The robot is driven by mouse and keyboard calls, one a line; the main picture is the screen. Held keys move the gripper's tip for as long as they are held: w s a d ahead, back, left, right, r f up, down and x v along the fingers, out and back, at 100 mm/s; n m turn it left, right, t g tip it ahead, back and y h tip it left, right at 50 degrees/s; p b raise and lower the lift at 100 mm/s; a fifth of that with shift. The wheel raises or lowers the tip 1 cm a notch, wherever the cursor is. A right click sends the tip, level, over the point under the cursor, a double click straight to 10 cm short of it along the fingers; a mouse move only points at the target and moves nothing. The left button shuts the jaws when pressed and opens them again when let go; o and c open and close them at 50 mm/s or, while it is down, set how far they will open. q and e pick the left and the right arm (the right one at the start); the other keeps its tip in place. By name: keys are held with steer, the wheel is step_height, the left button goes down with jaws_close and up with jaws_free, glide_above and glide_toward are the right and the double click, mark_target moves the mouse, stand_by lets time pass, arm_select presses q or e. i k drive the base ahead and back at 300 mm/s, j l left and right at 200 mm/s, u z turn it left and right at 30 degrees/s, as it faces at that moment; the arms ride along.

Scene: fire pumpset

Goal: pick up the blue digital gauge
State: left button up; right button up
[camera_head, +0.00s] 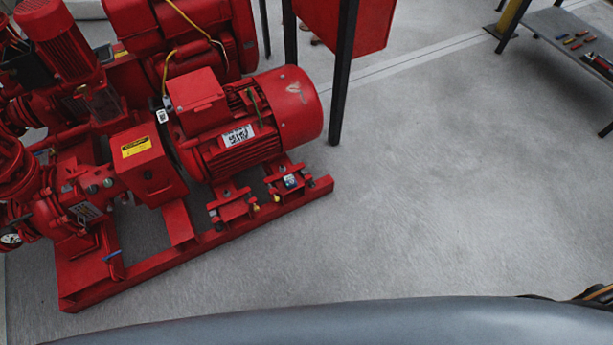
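A small dark device with a pale blue-white face (291,181) sits on the red pump base, below the right end of the large red motor (245,125). It may be the blue digital gauge, but it is too small to be sure. Neither of my grippers can be made out in the head view.
The red pumpset's base frame (150,262) fills the left side. A black post (343,75) stands behind the motor under a red box. A grey table (570,40) with several small coloured items is at the upper right. The grey floor (450,190) between is clear.

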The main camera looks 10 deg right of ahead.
mark_target(286, 179)
steer(key=i+l+u, duration=0.15)
steer(key=u, duration=0.2)
steer(key=i+l+u, duration=0.1)
steer(key=l+u, duration=0.15)
steer(key=u, duration=0.15)
steer(key=i+l+u, duration=0.1)
steer(key=l+u, duration=0.25)
